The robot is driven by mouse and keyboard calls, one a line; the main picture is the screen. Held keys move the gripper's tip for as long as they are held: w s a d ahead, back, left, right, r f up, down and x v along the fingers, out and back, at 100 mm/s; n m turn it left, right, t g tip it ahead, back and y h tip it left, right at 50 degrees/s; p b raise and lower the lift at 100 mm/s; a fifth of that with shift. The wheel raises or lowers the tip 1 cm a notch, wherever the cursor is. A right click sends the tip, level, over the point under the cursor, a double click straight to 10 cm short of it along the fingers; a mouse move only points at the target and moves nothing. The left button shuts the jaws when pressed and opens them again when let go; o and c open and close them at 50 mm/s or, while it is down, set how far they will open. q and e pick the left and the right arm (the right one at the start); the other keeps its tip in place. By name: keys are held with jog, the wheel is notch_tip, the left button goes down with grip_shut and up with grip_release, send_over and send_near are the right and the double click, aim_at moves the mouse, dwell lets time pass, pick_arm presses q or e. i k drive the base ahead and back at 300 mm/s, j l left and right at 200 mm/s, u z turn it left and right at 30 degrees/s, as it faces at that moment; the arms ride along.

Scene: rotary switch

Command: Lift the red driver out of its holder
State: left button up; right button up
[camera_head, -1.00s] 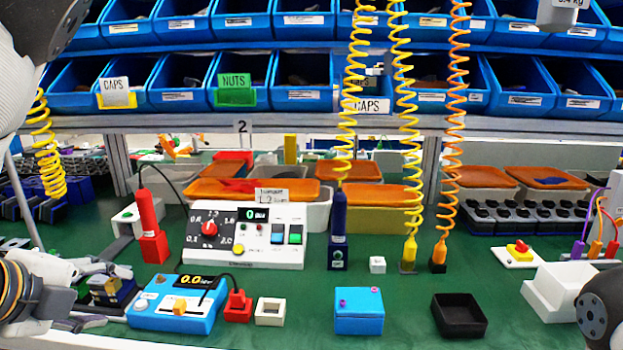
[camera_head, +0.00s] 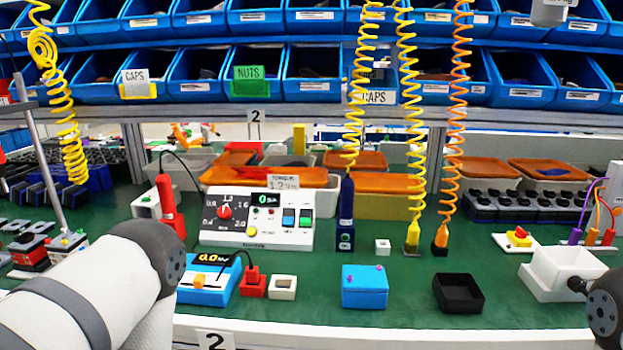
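The red driver (camera_head: 167,200) stands nearly upright, leaning slightly, at the left of the white control console. A thin black cable arcs from near its top toward the console. Its red holder (camera_head: 176,226) shows only in part at its foot; the driver appears to be still seated in it. My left arm comes in from the lower left, and its dark round joint is in front of and just below the holder. My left gripper is not visible. Only a dark joint of my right arm shows at the right edge; its gripper is not visible.
The white console (camera_head: 257,235) with a red rotary knob (camera_head: 224,213) stands right of the driver. A blue meter box (camera_head: 198,292) is in front, partly behind my arm. A blue box (camera_head: 364,287) and black tray (camera_head: 459,294) stand right. Coiled cables hang above a dark blue tool (camera_head: 346,215).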

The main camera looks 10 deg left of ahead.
aim_at(162, 182)
jog(key=j+u, duration=0.25)
jog(key=j, duration=1.1)
jog(key=j+u, duration=0.3)
jog(key=j, duration=1)
